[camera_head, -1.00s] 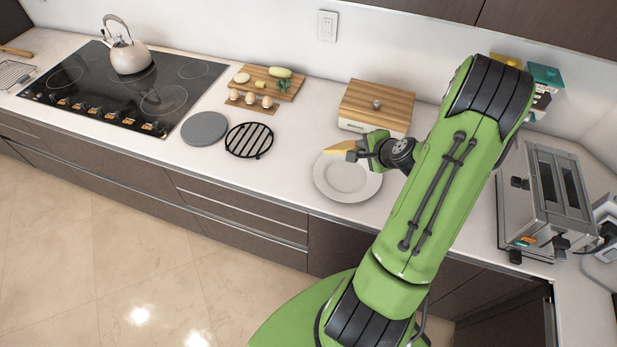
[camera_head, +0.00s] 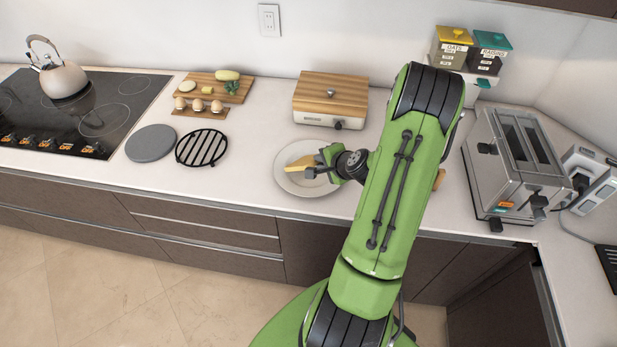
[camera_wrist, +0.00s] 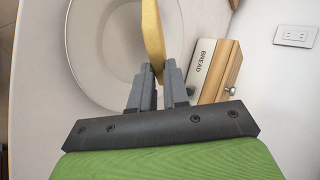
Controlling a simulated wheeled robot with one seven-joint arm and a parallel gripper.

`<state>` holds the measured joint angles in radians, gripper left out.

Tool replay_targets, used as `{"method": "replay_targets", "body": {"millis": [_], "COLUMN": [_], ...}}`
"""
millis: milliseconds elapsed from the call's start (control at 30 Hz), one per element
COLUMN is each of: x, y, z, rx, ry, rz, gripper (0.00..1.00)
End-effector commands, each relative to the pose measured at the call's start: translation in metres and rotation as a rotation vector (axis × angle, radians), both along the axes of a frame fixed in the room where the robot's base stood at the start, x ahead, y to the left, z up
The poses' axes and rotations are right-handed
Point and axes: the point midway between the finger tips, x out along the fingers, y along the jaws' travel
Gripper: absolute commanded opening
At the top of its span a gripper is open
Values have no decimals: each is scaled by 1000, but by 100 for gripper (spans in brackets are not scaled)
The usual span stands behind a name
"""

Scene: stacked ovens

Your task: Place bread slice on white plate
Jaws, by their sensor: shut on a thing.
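A yellow-tan bread slice (camera_head: 303,161) is held in my gripper (camera_head: 322,165), over the white plate (camera_head: 305,185). The wrist view shows the bread slice (camera_wrist: 152,35) edge-on between the two grey fingers of my gripper (camera_wrist: 158,78). The white plate (camera_wrist: 100,60) lies below the slice on the counter and fills much of the upper left there. I cannot tell whether the slice touches the plate. My gripper covers the plate's right part in the head view.
A wooden-topped bread box (camera_head: 330,97) stands just behind the plate. A toaster (camera_head: 515,165) is at the right. A black trivet (camera_head: 202,148) and a grey disc (camera_head: 151,143) lie left of the plate. The counter (camera_head: 245,180) between trivet and plate is clear.

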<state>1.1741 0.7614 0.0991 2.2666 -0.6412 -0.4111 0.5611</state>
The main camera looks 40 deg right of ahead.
Motion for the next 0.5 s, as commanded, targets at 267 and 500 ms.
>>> {"method": "replay_targets", "body": {"millis": [267, 500], "x": [0, -2], "y": [0, 0], "z": [3, 5], "rx": [0, -1], "ry": [0, 0], "rz": [0, -1], "gripper": [32, 32]}}
